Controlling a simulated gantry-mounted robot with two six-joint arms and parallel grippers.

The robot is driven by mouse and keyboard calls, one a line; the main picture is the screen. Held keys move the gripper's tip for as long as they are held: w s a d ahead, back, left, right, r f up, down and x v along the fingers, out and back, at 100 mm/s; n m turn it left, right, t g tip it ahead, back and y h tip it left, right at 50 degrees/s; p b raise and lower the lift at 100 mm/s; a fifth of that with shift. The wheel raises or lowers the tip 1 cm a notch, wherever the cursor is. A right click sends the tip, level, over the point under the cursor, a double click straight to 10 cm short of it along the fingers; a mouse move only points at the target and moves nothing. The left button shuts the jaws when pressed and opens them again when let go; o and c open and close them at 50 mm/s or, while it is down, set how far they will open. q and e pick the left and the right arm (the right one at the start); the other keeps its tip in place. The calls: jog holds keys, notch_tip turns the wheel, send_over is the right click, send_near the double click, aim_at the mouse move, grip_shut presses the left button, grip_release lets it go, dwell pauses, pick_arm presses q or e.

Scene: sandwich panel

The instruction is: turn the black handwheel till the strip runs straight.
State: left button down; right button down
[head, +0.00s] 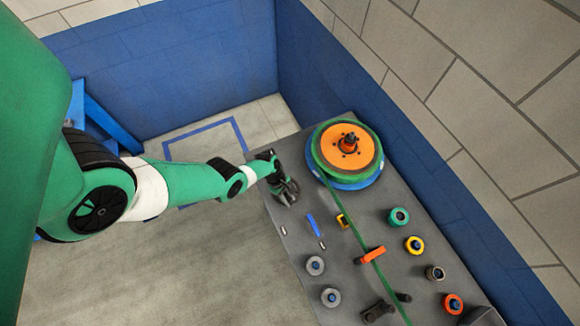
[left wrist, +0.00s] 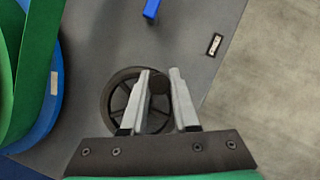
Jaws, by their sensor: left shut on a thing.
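The black handwheel (left wrist: 121,98) lies on the grey panel, seen in the left wrist view below my left gripper (left wrist: 160,80). The gripper's two pale fingers are shut around the wheel's dark knob (left wrist: 159,84) at its rim. In the head view my left gripper (head: 287,191) is at the panel's far left corner and mostly hides the wheel. The green strip (head: 372,265) runs from the green and orange reel (head: 347,150) down the panel, past a yellow bracket (head: 342,220) and an orange bar (head: 371,255). My right gripper is out of view.
The grey panel (head: 300,258) bears several knobs: green (head: 399,217), yellow (head: 414,245), orange (head: 453,304) and two grey ones (head: 315,266) at the left. A blue bar (head: 313,226) lies near the gripper. Blue and tiled walls stand behind. Open floor lies left of the panel.

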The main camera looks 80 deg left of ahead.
pick_arm(q)
jog(key=shift+s+f, duration=0.1)
jog(key=shift+s, duration=0.15)
jog(key=c, duration=0.8)
grip_release()
jog(key=shift+d, duration=0.1)
jog(key=shift+o, duration=0.6)
jog(key=shift+w, duration=0.1)
